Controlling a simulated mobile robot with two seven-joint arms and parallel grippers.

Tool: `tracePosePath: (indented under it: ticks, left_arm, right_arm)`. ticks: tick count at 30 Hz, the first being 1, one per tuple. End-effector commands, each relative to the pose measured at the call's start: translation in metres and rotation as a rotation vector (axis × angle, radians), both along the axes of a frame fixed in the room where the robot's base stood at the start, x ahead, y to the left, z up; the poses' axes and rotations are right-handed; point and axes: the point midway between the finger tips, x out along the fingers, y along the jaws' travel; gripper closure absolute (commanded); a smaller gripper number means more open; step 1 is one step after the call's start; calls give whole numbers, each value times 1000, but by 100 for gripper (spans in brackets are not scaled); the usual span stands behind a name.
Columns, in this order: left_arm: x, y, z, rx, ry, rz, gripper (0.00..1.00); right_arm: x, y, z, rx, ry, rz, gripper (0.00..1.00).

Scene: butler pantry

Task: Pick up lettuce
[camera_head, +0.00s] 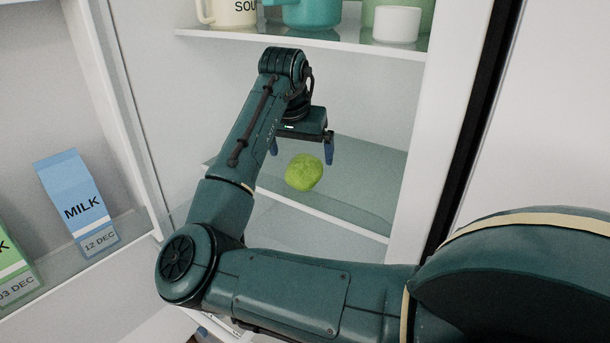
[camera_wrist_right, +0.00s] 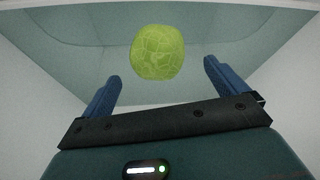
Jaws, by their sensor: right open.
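The lettuce (camera_head: 304,172) is a round, light green head on a glass shelf inside the open fridge, in the middle of the head view. In the right wrist view the lettuce (camera_wrist_right: 157,52) lies beyond the fingertips, between their lines and a little left of centre. My left gripper is not in view.
The lettuce's glass shelf (camera_head: 363,180) is otherwise bare where it shows. An upper shelf (camera_head: 300,42) holds a cream mug (camera_head: 232,12), a teal pot (camera_head: 312,14) and a white cup (camera_head: 396,24). A blue milk carton (camera_head: 78,200) and a green carton (camera_head: 14,270) stand on the door shelf at left.

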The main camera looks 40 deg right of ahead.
Motion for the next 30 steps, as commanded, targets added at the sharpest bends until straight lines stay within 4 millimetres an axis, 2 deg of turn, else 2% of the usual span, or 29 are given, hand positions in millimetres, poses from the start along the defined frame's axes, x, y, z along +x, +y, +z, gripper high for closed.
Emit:
tracePosePath:
  ticks: [3,7,17,30]
  left_arm:
    - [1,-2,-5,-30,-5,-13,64]
    - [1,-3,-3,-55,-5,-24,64]
    - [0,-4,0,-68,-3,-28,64]
    - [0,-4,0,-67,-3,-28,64]
  right_arm:
    - [0,-7,-23,1,1,0,3]
    - [3,-13,-37,0,0,1,3]
    - [5,-16,-42,-2,-1,0,3]
    - [5,-16,-42,-2,0,0,38]
